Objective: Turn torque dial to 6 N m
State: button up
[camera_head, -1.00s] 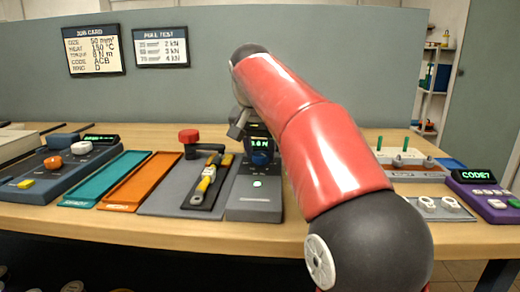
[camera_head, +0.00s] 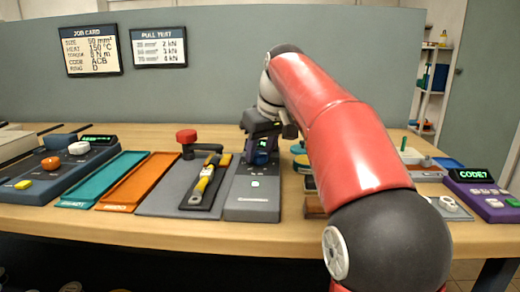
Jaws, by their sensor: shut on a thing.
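The torque unit (camera_head: 252,205) is a grey box on the bench with a raised head at its back. Its blue dial (camera_head: 261,158) sits on the front of that head. My gripper (camera_head: 261,150) reaches down from behind and above and is shut on the dial, with its dark fingers around it. A small green-lit display (camera_head: 264,143) shows between the fingers, partly covered and too small to read. The job card (camera_head: 91,50) on the back panel has a torque line in N m; its digit is blurred.
A yellow-handled tool (camera_head: 204,183) lies left of the torque unit, beside a red-knobbed lever (camera_head: 187,137). Orange (camera_head: 137,182) and teal (camera_head: 103,180) trays lie further left. A purple code box (camera_head: 484,196) stands at the right. My red arm covers the bench right of the unit.

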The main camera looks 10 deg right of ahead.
jog(key=shift+n, duration=0.6)
jog(key=o, duration=1)
jog(key=shift+r, duration=0.1)
jog(key=v, duration=0.7)
jog(key=shift+d+r, duration=0.2)
jog(key=shift+r, duration=0.05)
